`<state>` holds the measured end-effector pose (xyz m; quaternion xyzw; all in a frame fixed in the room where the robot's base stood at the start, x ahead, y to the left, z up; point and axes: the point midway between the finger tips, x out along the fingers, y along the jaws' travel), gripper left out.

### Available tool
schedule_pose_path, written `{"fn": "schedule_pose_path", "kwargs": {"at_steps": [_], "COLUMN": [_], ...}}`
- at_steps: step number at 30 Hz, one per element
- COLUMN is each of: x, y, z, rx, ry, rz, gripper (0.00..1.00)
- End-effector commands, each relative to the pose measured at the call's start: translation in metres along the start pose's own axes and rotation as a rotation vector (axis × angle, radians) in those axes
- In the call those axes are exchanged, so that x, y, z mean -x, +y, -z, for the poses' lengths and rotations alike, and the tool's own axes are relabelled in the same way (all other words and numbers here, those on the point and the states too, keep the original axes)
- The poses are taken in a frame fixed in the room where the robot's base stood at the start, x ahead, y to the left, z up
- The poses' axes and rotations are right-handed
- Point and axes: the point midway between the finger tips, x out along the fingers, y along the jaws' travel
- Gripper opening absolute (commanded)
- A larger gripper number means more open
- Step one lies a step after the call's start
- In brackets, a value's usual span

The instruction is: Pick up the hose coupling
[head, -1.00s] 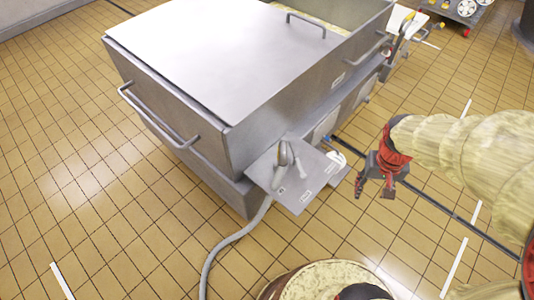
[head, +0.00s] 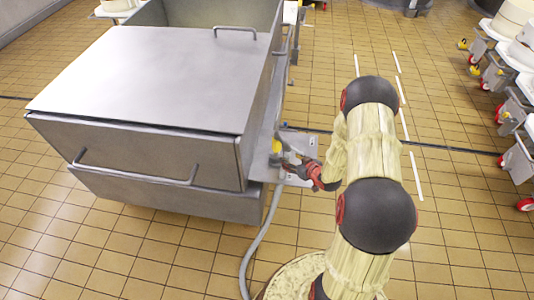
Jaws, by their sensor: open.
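My gripper (head: 292,168) is open, at the small metal side shelf (head: 262,150) on the right side of the vat (head: 150,150). Its dark fingers point left, towards the grey hose coupling (head: 277,161) on the shelf. The coupling is small and partly covered by the fingers, so I cannot tell whether they touch it or stand around it. A grey hose (head: 262,232) runs from the shelf down to the floor.
The vat has a flat lid, an open far part and a front handle (head: 135,172). Wheeled carts (head: 515,105) stand at the right. Tiled floor (head: 460,200) lies clear between.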

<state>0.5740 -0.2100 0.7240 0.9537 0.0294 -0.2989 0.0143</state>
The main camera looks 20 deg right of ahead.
Motion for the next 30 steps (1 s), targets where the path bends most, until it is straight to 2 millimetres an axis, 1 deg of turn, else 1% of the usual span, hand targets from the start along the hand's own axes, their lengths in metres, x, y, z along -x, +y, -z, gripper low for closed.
{"fn": "schedule_pose_path", "kwargs": {"at_steps": [1, 3, 6, 9, 11, 17, 22, 27, 30], "x": [-0.001, 0.000, 0.003, 0.003, -0.001, -0.021, -0.033, -0.059, -0.071], "y": [-0.001, -0.004, -0.007, -0.008, -0.009, -0.009, -0.010, -0.011, -0.011], "z": [0.016, 0.034, 0.050, 0.059, 0.061, 0.064, 0.061, 0.055, 0.060], "rx": [0.008, 0.016, 0.017, 0.015, 0.015, 0.014, 0.014, 0.013, 0.014], "ry": [0.053, 0.115, 0.177, 0.211, 0.218, 0.217, 0.216, 0.216, 0.216], "rz": [0.009, 0.023, 0.035, 0.039, 0.039, 0.039, 0.039, 0.039, 0.040], "gripper": [0.48, 0.48, 0.48, 0.48, 0.48, 0.48, 0.48, 0.48, 0.48]}}
